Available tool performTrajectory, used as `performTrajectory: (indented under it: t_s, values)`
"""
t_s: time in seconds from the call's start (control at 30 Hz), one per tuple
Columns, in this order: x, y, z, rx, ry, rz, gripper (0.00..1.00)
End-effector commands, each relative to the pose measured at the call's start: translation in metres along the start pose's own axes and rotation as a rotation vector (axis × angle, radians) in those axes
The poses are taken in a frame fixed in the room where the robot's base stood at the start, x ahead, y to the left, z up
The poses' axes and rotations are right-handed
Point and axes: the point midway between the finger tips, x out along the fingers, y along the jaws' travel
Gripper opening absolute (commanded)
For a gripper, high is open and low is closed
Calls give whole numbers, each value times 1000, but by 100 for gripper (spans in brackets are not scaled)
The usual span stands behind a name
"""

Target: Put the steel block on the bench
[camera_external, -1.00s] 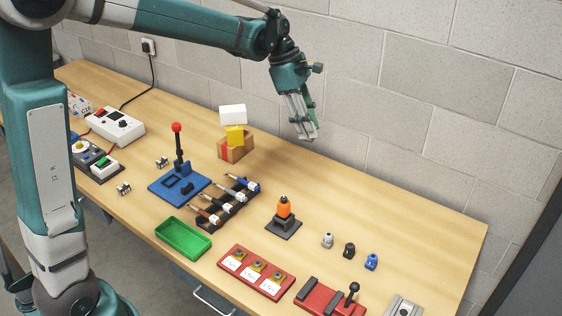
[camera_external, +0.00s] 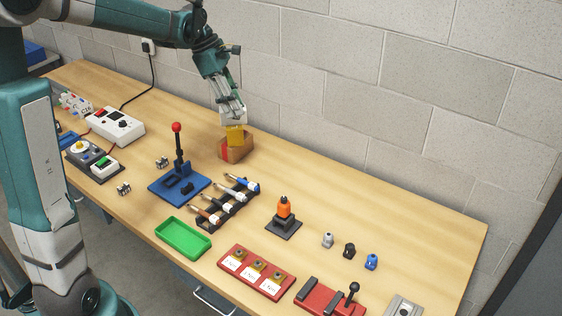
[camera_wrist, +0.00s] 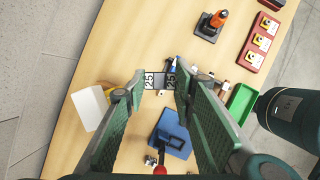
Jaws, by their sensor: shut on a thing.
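My gripper (camera_external: 232,112) is over the far left part of the bench (camera_external: 330,180), in line with a small stack in the external view. In the wrist view my gripper (camera_wrist: 160,78) is shut on the steel block (camera_wrist: 157,80), a small grey piece with dark markings like "25" between the fingertips. The steel block is hard to make out in the external view. The stack is a brown box with a red end (camera_external: 236,152), a yellow block (camera_external: 235,135) and a white block, which shows left of the fingers in the wrist view (camera_wrist: 86,108).
A blue fixture (camera_external: 165,186) with an upright red-knobbed lever (camera_external: 177,128) stands in front of the stack. Beside it are a tool rack (camera_external: 235,210), a green tray (camera_external: 170,232) and an orange-topped stand (camera_external: 284,212). The bench's back right is clear; a block wall runs behind.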

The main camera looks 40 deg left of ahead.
Motion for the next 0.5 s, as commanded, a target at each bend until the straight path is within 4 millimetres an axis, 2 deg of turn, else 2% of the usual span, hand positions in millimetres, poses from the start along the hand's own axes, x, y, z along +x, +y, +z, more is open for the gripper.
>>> performTrajectory:
  t_s: [0.03,0.5]
  values:
    - [-6,2,-14,-14,0,6,10]
    - [-50,2,-123,-119,-1,49,10]
